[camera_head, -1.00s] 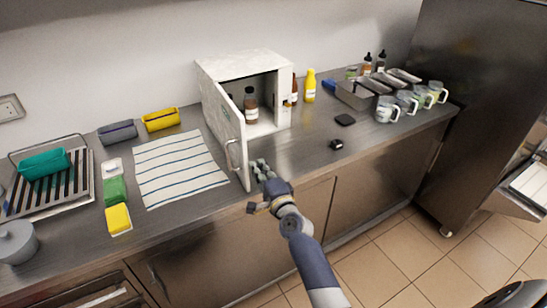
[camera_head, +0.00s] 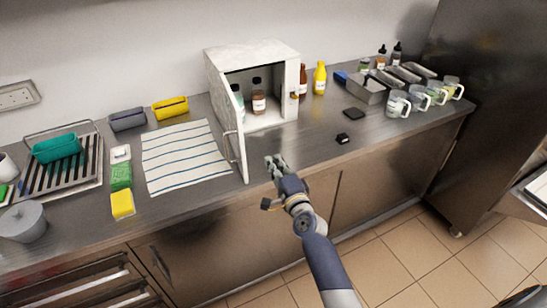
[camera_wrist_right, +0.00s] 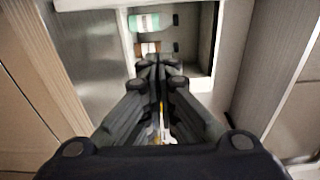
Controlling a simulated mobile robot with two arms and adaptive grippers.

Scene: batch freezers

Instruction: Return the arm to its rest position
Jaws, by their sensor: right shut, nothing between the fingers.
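My right gripper (camera_head: 277,163) is shut and empty, over the front part of the counter, just right of the open cabinet door. It also shows in the right wrist view (camera_wrist_right: 158,68), its fingers together and pointing toward the cabinet opening. The small white cabinet (camera_head: 251,53) stands on the counter with its door (camera_head: 229,131) swung open toward the front. A brown bottle (camera_head: 259,104) stands inside, with a greenish-white bottle partly hidden by the door. Both bottles show in the right wrist view, the greenish one (camera_wrist_right: 145,22) and the brown one (camera_wrist_right: 148,47). My left gripper is not in view.
A striped towel (camera_head: 185,157) lies left of the door. A yellow bottle (camera_head: 319,78) and a brown bottle stand right of the cabinet. Several glass mugs (camera_head: 397,104) and metal trays are at the right. The counter (camera_head: 310,150) is mostly clear right of my gripper.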

